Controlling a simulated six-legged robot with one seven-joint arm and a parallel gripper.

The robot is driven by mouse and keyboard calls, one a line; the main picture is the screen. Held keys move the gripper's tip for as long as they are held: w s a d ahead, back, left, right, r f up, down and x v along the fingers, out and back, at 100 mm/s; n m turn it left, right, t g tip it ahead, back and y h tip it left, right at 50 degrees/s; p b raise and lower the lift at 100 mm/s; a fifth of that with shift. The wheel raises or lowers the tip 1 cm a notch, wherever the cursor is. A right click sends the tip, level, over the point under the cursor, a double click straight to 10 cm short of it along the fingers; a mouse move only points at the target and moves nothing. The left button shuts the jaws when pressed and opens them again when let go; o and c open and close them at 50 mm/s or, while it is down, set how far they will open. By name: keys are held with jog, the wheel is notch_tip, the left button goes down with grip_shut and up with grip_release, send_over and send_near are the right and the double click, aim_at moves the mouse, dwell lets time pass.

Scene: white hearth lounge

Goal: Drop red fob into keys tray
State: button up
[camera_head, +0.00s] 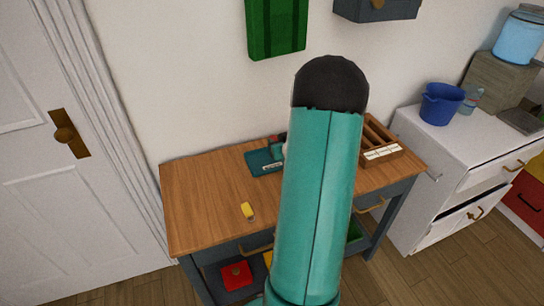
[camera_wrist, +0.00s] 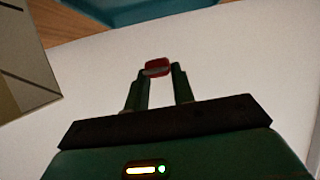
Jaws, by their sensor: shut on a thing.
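The red fob (camera_wrist: 157,66) is between the fingertips of my gripper (camera_wrist: 160,76) in the wrist view, and the jaws are shut on it. In the head view a small red spot (camera_head: 277,138) shows over the back of a teal tray, beside my arm. This teal tray (camera_head: 256,157) lies at the back of the wooden table and has a white label too small to read; it looks like the keys tray. A teal surface (camera_wrist: 140,12) also shows at the top of the wrist view. My arm hides the tray's right side in the head view.
A yellow fob (camera_head: 247,210) lies on the wooden tabletop (camera_head: 205,195) near its front. A compartmented wooden organizer (camera_head: 381,137) stands at the right end. A green panel (camera_head: 277,25) hangs on the wall above. The table's left part is clear.

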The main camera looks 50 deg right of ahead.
aim_at(277, 163)
jog(key=shift+d+f, duration=0.1)
jog(key=shift+f, duration=0.35)
jog(key=f, duration=0.3)
jog(key=shift+a+f, duration=0.3)
jog(key=shift+a, duration=0.05)
jog(key=shift+f, duration=0.65)
jog(key=o, duration=1)
jog(key=shift+d, duration=0.1)
jog(key=shift+o, duration=0.2)
jog(key=v, duration=1.3)
jog(key=shift+s+a+r, duration=0.2)
jog(key=shift+s, duration=0.05)
